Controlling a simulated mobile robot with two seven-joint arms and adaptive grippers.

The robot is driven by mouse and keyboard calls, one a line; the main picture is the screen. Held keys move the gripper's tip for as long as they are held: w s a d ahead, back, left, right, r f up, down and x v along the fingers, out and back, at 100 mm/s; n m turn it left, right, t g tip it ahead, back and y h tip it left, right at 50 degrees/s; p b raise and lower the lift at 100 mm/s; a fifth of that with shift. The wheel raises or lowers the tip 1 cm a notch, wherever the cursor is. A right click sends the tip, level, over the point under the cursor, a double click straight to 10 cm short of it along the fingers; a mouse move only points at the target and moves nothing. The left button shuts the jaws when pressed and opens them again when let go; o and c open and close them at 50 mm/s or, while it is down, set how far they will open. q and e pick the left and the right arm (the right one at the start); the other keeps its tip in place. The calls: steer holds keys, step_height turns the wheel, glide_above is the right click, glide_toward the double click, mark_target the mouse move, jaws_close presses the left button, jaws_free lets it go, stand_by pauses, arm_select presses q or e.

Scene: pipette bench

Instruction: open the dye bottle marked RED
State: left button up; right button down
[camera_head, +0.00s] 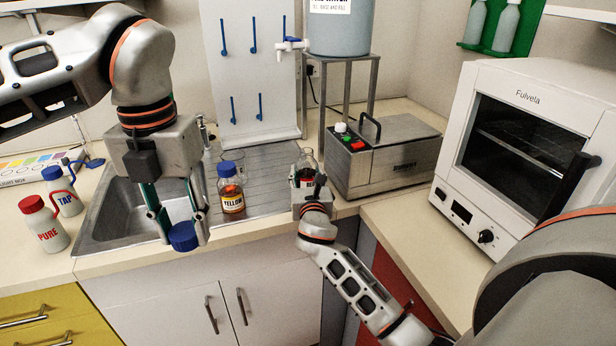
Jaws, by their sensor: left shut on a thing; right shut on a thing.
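My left gripper (180,226) is shut on a blue cap (184,238), held in front of the sink, apart from any bottle. My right gripper (308,192) is shut on a small clear glass bottle (306,160) at the right end of the drainer. This bottle stands upright and shows no cap on its neck. Its label is mostly hidden by the gripper, so I cannot read RED on it. A bottle marked YELLOW (232,192), with a blue cap on, stands on the drainer between the two grippers.
A steel sink (100,222) lies at left, with white wash bottles marked PURE (45,226) and TAP (63,194) beside it. A steel water bath (385,160) and a white oven (520,150) stand at right. A glass beaker stands behind the yellow bottle.

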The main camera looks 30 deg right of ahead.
steer(key=shift+a+r, duration=0.15)
steer(key=shift+r, duration=0.1)
steer(key=shift+f, duration=0.1)
steer(key=shift+f, duration=0.15)
steer(key=c, duration=1.2)
jaws_free()
steer(key=shift+o, duration=0.2)
